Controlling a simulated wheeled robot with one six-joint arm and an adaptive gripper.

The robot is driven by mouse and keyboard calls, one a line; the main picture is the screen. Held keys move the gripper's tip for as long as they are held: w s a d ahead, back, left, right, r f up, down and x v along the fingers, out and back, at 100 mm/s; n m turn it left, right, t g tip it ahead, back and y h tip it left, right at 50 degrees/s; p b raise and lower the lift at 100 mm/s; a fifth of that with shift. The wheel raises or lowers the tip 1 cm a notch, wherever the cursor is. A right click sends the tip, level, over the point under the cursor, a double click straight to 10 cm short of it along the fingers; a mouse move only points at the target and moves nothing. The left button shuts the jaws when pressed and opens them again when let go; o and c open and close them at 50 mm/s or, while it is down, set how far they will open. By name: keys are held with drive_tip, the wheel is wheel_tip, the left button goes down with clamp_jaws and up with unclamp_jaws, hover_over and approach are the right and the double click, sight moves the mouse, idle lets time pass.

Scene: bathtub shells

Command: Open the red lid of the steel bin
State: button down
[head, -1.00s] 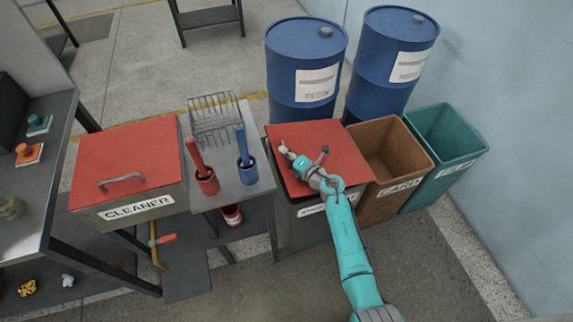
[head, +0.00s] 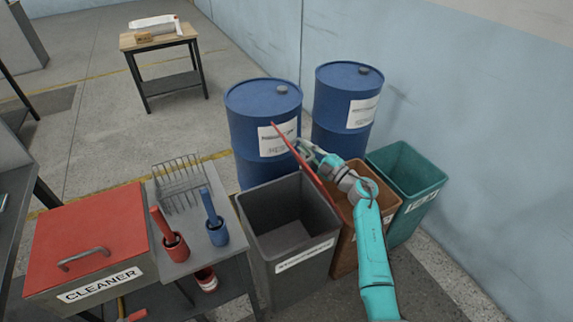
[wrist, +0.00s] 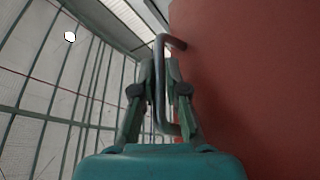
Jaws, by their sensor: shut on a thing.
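The steel bin (head: 258,240) stands in the middle of the head view with its top open and its grey inside showing. Its red lid (head: 306,166) is raised on the right side of the bin and seen nearly edge-on, tilted steeply. The lid fills the right of the wrist view (wrist: 255,90). My gripper (head: 306,150) is on the lid's right, outer face. In the wrist view my gripper (wrist: 160,75) is shut on the lid's grey bar handle (wrist: 161,48). In the head view the handle is largely hidden.
A brown bin (head: 345,252) and a green bin (head: 408,170) stand close on the right, under my arm. Two blue drums (head: 250,135) stand behind. A red-lidded CLEANER box (head: 90,235) and a side table with brush holders are on the left.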

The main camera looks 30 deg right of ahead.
drive_tip(key=d+r+m+t+h, duration=0.1)
drive_tip(key=d+m, duration=0.5)
drive_tip(key=d, duration=0.7)
drive_tip(key=shift+r+t+h, duration=0.2)
drive_tip(key=shift+t+h, duration=0.3)
drive_tip(key=c, duration=1.5)
unclamp_jaws()
drive_tip(key=v, duration=1.2)
drive_tip(key=shift+f, duration=0.1)
drive_tip(key=shift+d, duration=0.1)
